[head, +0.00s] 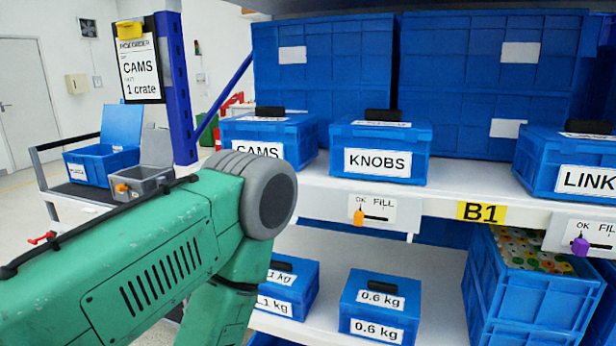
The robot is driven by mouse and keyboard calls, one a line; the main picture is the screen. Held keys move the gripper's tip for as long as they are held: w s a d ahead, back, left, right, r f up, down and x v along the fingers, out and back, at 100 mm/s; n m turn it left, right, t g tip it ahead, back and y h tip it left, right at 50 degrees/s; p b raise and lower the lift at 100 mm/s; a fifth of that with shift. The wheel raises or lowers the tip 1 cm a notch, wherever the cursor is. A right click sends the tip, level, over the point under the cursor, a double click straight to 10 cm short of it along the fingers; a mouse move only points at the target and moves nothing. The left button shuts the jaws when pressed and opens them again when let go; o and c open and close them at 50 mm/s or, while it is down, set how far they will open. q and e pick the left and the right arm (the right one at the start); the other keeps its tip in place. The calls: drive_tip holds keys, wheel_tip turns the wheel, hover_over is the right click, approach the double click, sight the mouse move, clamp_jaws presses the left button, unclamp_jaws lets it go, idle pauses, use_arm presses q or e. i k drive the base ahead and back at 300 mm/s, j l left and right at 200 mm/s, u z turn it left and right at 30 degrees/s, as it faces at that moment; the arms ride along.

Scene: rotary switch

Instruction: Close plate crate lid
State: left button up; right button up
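No crate in view carries a readable plate label. A blue crate (98,166) stands on a cart at the left with its blue lid (121,124) raised upright. A grey box (140,182) beside it also has its lid (157,147) up. My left arm comes in from the left, bends in front of the shelf and runs down out of the picture. Its gripper is out of view. My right arm and gripper are not in view.
Closed blue crates marked CAMS (257,152), KNOBS (376,162) and LINK (586,181) stand on the upper shelf (459,180). Orange (359,216) and purple (580,245) switch knobs are on the shelf front. My arm blocks the lower left.

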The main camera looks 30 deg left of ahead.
sight(121, 123)
drive_tip(key=j+u, duration=0.4)
drive_tip(key=i+j+u, duration=0.15)
drive_tip(key=u, duration=0.25)
drive_tip(key=i+j+u, duration=0.15)
drive_tip(key=j+u, duration=0.25)
drive_tip(key=i+j+u, duration=0.2)
drive_tip(key=u, duration=0.2)
drive_tip(key=i+j+u, duration=0.2)
drive_tip(key=u, duration=0.2)
drive_tip(key=i+j+u, duration=0.3)
drive_tip(key=i, duration=0.15)
drive_tip(key=i+u, duration=0.3)
drive_tip(key=i, duration=0.2)
